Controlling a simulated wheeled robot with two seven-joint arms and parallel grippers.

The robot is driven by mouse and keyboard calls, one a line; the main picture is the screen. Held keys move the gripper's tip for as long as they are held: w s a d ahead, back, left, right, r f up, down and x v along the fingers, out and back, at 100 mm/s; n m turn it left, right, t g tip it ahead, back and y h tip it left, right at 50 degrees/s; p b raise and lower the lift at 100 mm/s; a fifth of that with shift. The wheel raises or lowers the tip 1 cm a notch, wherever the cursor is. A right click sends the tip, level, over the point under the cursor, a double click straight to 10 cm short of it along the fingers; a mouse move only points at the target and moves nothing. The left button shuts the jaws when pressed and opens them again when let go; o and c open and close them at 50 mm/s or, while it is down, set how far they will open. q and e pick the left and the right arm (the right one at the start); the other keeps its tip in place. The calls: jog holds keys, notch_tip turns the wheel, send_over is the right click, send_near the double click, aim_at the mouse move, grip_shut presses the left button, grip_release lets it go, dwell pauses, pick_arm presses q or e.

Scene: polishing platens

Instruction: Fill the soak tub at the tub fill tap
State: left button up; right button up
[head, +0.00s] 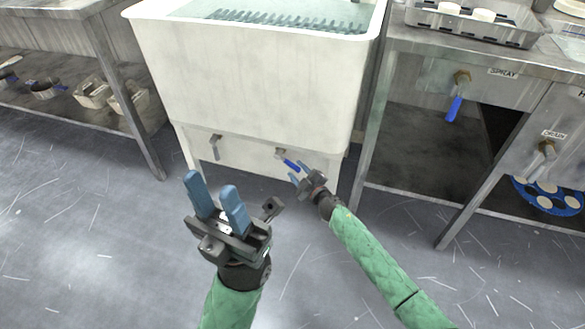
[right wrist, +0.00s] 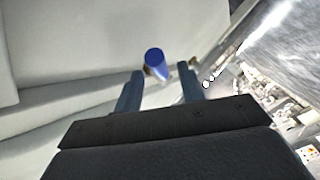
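The soak tub (head: 250,75) is a large white basin at the top middle of the head view. Pale teal liquid and a dark toothed strip show inside it. On the panel below are a tap with a blue lever (head: 290,164) and a grey-handled tap (head: 215,147) to its left. My right gripper (head: 297,173) is open at the blue lever. In the right wrist view the blue lever (right wrist: 155,63) shows end-on between the spread fingers, with no clear contact. My left gripper (head: 211,186) is open and empty, in front of the tub.
A steel bench at right carries a tray (head: 475,28) with white discs. Its front has a blue-handled tap (head: 456,97) under a SPRAY label and another tap (head: 544,152). A steel shelf (head: 70,120) with metal parts stands at left. The grey floor in front is clear.

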aim_at(294, 168)
jog(key=shift+b+x, duration=0.3)
jog(key=shift+x, duration=1.55)
jog(key=shift+c, duration=0.2)
grip_shut()
